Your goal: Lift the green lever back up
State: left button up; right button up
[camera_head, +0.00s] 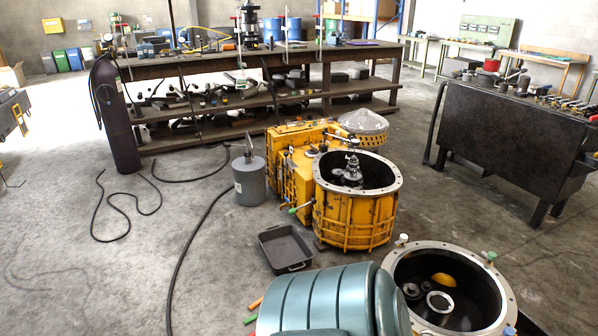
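A thin lever with a green tip (293,211) sticks out from the lower left front of the yellow transmission housing (352,218). It slopes slightly down to the left, with its tip at the low end. A second green knob (491,256) stands on the rim of the round grey-flanged housing (503,290) at the lower right. A green handle end (250,320) also pokes out beside the teal ribbed body at the bottom. Neither of my grippers is in view, and nothing is seen touching the green-tipped lever.
A black tray (286,265) lies on the floor in front of the yellow housing. A grey canister (249,180) stands to its left. The teal ribbed body (335,298) fills the bottom middle. A workbench (260,62) stands behind. Floor at left is mostly clear, with hoses.

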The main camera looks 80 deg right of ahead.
aim_at(313, 201)
jog(key=z, duration=2.75)
jog(key=j, duration=0.75)
jog(key=i, duration=0.05)
